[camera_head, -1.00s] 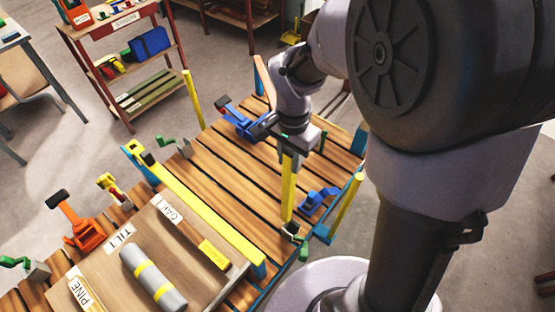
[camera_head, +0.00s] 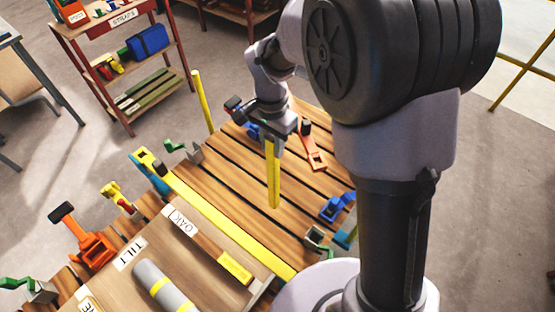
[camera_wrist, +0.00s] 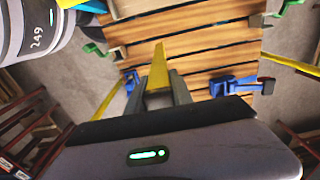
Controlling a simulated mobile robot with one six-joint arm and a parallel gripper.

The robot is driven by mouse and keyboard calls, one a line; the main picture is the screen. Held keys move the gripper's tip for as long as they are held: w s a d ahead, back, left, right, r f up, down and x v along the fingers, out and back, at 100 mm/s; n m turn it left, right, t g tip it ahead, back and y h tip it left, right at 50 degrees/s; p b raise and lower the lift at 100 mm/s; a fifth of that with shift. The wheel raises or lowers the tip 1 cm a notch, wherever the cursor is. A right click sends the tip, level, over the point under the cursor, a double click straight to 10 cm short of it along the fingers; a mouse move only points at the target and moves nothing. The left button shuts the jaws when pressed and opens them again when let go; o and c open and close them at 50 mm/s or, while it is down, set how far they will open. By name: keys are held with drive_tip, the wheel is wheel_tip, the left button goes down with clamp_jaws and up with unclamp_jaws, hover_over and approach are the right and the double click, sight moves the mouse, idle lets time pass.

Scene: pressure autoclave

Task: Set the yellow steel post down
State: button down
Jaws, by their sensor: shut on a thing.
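The yellow steel post (camera_head: 273,182) hangs roughly upright from my gripper (camera_head: 272,142), over the slatted wooden deck (camera_head: 236,180) in the head view. My gripper is shut on the post's upper part. In the wrist view the post (camera_wrist: 158,68) sits between the two grey fingers (camera_wrist: 158,95) and points away from the wrist. Its lower end is over the slats; I cannot tell whether it touches them.
A blue clamp (camera_head: 336,207) and an orange clamp (camera_head: 313,150) lie right of the post. A long yellow bar (camera_head: 226,222) crosses the deck on the left. Another yellow post (camera_head: 202,102) stands at the far left edge. Slats around the held post look clear.

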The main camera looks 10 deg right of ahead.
sight(273, 160)
wheel_tip(273, 160, down, 6)
drive_tip(key=shift+f+b, duration=0.15)
drive_tip(key=shift+b, duration=0.5)
drive_tip(key=shift+f, duration=0.2)
drive_tip(key=c, duration=1.1)
unclamp_jaws()
drive_tip(key=shift+r, duration=0.1)
